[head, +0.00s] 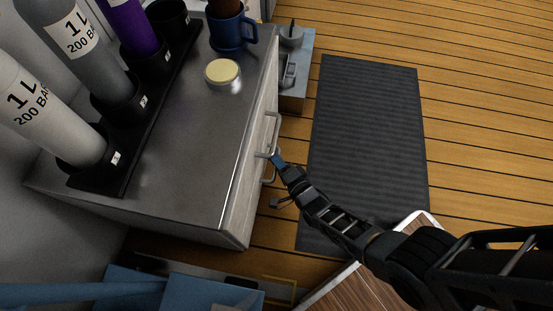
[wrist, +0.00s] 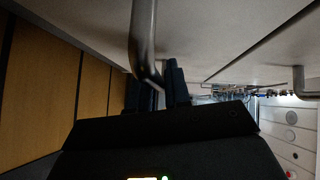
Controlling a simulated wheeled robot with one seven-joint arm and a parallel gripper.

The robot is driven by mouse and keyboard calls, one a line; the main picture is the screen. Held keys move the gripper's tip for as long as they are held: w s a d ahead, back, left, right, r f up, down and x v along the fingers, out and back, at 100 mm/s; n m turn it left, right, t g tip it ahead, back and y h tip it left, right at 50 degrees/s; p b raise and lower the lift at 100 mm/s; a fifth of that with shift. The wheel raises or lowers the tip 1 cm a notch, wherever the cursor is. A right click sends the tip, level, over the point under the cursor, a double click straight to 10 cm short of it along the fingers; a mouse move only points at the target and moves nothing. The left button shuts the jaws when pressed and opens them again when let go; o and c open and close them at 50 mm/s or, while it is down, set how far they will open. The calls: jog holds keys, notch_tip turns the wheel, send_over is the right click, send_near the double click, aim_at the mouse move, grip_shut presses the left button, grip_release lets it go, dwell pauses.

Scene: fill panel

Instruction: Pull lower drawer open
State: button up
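The grey cabinet (head: 237,195) has a metal top and a pale front on its right side. The lower drawer's handle (wrist: 144,35) is a bent metal bar in the wrist view. Its bend reaches the fingers of my gripper (wrist: 160,88). In the head view my gripper (head: 277,158) is at the cabinet front, beside the handles. The bar appears to lie between the fingers, but whether they press on it is unclear. The upper handle (wrist: 300,82) is to the right in the wrist view, beyond a drawer seam. No drawer visibly sticks out.
Several gas bottles (head: 50,110) stand in a black rack on the cabinet top, with a blue mug (head: 232,33) and a round yellow-topped tin (head: 222,73). A dark mat (head: 370,140) lies on the wooden floor to the right, with clear room in front of the cabinet.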

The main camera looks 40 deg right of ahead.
grip_shut()
jog(key=shift+s, duration=0.1)
